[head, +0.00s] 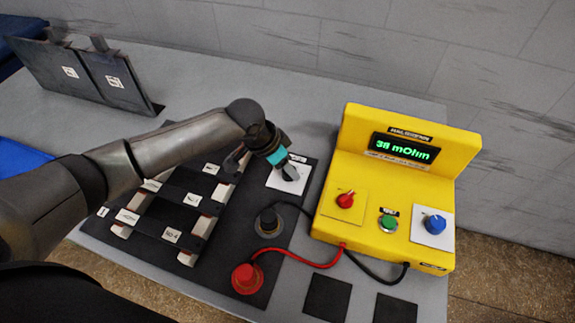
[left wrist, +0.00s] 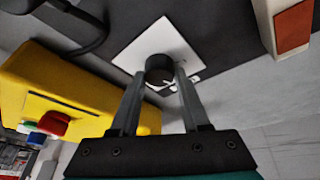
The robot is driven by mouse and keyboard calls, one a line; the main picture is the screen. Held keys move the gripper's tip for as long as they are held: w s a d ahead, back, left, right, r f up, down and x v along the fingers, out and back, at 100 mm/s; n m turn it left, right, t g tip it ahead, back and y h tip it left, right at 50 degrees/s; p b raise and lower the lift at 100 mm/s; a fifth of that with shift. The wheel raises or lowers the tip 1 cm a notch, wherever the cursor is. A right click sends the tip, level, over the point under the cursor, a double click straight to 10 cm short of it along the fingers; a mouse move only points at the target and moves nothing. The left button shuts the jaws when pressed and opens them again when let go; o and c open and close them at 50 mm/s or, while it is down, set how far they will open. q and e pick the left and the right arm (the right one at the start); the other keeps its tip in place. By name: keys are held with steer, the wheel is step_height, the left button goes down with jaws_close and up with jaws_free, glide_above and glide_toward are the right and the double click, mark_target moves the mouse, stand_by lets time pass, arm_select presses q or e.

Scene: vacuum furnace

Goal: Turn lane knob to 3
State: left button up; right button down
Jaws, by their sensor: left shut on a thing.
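The lane knob, a short dark round knob, stands on a white square plate on the dark mat. In the left wrist view the knob (left wrist: 159,66) sits between the fingertips of my left gripper (left wrist: 160,76), which is shut on it. The white plate (left wrist: 135,45) shows around it; its dark markings are partly covered and not readable. In the head view my left gripper (head: 289,172) reaches down over the white plate (head: 277,182) and mostly hides the knob. The knob's setting cannot be read. My right gripper is not in view.
A yellow meter box (head: 345,225) reading 38 mOhm stands to the right, with red, green and blue controls. Black (head: 268,222) and red (head: 247,278) round terminals with cables lie in front. A rack of dark bars (head: 185,200) lies left. Dark panels (head: 70,72) stand behind.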

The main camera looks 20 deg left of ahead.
arm_select(q)
jaws_close()
steer(key=shift+m+p, duration=0.3)
steer(key=shift+m, duration=0.4)
steer(key=shift+m+g+h, duration=0.3)
steer(key=shift+m+g, duration=0.2)
steer(key=shift+m, duration=0.2)
steer(key=shift+w+m, duration=0.1)
steer(key=shift+m, duration=0.7)
steer(key=shift+m+g+h+b, duration=0.3)
steer(key=shift+m+g+b, duration=0.45)
steer(key=shift+m, duration=0.85)
steer(key=o, duration=1.2)
jaws_free()
